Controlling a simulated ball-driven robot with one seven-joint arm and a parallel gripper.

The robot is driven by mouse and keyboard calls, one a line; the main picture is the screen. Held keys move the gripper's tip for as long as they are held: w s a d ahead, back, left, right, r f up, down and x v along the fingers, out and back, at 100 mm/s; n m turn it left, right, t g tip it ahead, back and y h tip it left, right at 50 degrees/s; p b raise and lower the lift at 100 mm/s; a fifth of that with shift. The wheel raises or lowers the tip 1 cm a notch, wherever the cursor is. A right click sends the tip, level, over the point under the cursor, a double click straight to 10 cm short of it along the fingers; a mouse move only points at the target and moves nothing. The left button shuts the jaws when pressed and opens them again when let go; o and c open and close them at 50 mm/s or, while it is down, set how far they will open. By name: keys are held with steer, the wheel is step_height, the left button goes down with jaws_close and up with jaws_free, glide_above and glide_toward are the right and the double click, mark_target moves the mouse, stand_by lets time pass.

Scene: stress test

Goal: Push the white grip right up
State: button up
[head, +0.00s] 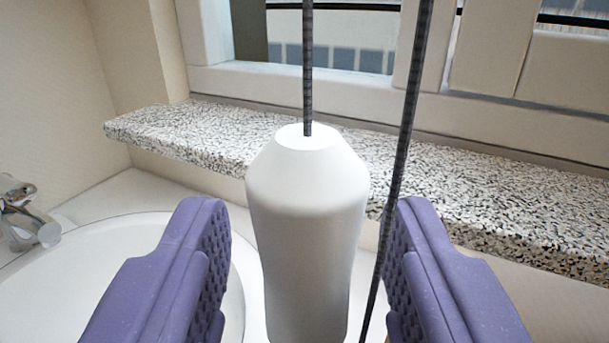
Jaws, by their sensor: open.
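The white grip (306,225) is a smooth, bottle-shaped piece with a tapered top, hanging upright on a dark cord (308,70) that enters its top. Its lower end is cut off by the bottom of the picture. My gripper (308,235) is open, with one purple padded finger on each side of the grip. A gap shows between the grip and each finger, so neither touches it in view. A second dark cord (403,140) runs down between the grip and the right finger.
A speckled stone window sill (440,185) runs behind the grip, below a white window frame (330,92). A white round basin (100,260) with a chrome tap (28,215) lies at the left. A plain wall (60,90) closes off the left side.

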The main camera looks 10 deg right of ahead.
mark_target(306, 137)
steer(key=shift+w, duration=0.5)
jaws_close()
step_height(306, 137, up, 20)
steer(key=p, duration=1.2)
steer(key=shift+r, duration=0.15)
jaws_free()
steer(key=shift+s, duration=0.1)
steer(key=s+a, duration=0.1)
steer(key=s, duration=0.6)
steer(key=shift+s, duration=0.3)
